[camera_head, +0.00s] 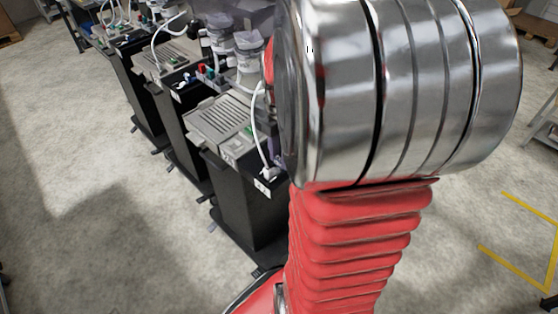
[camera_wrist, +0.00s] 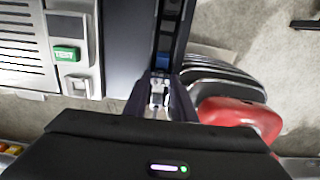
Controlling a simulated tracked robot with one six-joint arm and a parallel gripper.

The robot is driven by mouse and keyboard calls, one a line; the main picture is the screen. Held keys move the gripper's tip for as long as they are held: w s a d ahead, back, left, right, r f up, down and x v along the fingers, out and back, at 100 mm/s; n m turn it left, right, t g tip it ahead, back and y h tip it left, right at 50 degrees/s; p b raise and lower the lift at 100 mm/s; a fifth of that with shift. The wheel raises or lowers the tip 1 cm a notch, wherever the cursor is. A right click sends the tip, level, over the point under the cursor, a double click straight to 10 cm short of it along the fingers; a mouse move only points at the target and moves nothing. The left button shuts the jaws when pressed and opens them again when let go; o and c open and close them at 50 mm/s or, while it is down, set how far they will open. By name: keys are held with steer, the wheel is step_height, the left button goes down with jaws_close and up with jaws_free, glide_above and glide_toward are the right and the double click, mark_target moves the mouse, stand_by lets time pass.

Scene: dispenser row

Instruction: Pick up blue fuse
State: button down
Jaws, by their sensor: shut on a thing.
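In the wrist view, the blue fuse (camera_wrist: 163,63) shows as a small blue patch in a dark narrow rail, right at the tips of my gripper (camera_wrist: 161,82). The fingers are close together and shut on it. The fingertips hide part of the fuse, and I cannot tell whether it is still seated in the rail. In the head view, my own arm hides the gripper and this fuse.
A grey dispenser panel with a green TEST button (camera_wrist: 66,54) lies left of the rail. In the head view, a row of black dispenser stands (camera_head: 245,205) runs to the upper left. Open concrete floor (camera_head: 90,230) lies at left. Yellow floor lines (camera_head: 515,268) are at right.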

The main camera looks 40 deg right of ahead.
mark_target(280, 159)
steer(key=shift+r, duration=0.1)
step_height(280, 159, up, 10)
stand_by(0.4)
steer(key=shift+r, duration=1.05)
stand_by(1.7)
step_height(280, 159, up, 3)
steer(key=shift+f, duration=0.15)
stand_by(0.3)
steer(key=shift+w, duration=0.1)
